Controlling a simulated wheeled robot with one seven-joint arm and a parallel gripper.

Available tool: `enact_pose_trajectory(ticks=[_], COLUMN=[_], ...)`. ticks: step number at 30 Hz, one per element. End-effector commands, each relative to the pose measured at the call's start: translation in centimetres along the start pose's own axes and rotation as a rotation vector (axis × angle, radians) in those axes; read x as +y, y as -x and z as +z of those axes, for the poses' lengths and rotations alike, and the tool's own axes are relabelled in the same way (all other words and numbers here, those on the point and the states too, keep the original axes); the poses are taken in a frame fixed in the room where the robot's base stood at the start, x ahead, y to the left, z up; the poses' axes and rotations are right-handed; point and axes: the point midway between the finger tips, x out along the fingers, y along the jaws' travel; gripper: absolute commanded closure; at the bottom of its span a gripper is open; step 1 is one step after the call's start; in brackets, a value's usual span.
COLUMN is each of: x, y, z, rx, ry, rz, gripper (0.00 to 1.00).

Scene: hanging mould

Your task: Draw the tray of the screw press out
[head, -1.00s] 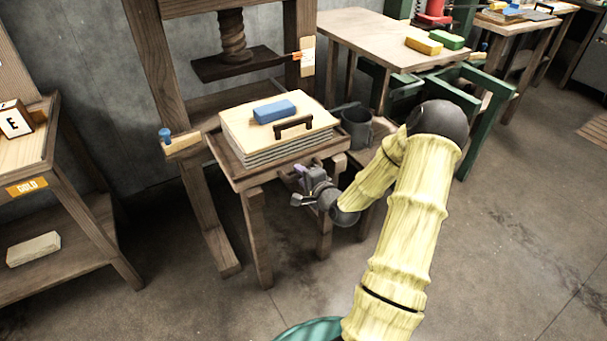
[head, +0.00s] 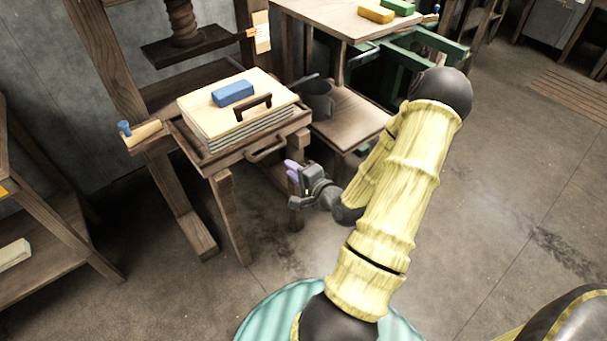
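The wooden tray (head: 209,164) of the screw press juts out at the front of the press frame. It carries a stack of pale sheets (head: 245,127) with a board (head: 207,107) on top. A curved handle (head: 266,153) shows on the tray's front edge. My gripper (head: 287,170), dark with purple fingertips, is to the right of this handle and looks apart from it. It holds nothing that I can see. The fingers are small and seen at an angle, so their gap is unclear.
Open floor (head: 480,240) lies at right.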

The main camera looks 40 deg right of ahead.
Motion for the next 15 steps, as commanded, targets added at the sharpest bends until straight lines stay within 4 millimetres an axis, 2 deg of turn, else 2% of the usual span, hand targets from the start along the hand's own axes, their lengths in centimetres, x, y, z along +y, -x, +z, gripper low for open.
enact_pose_trajectory(ticks=[1,15], x=[-0.6,-0.4], y=[0.6,4.1], z=[0.0,0.1], rx=[0.001,-0.001], ry=[-0.005,-0.004], rz=[0.001,0.002], gripper=[0.78,0.78])
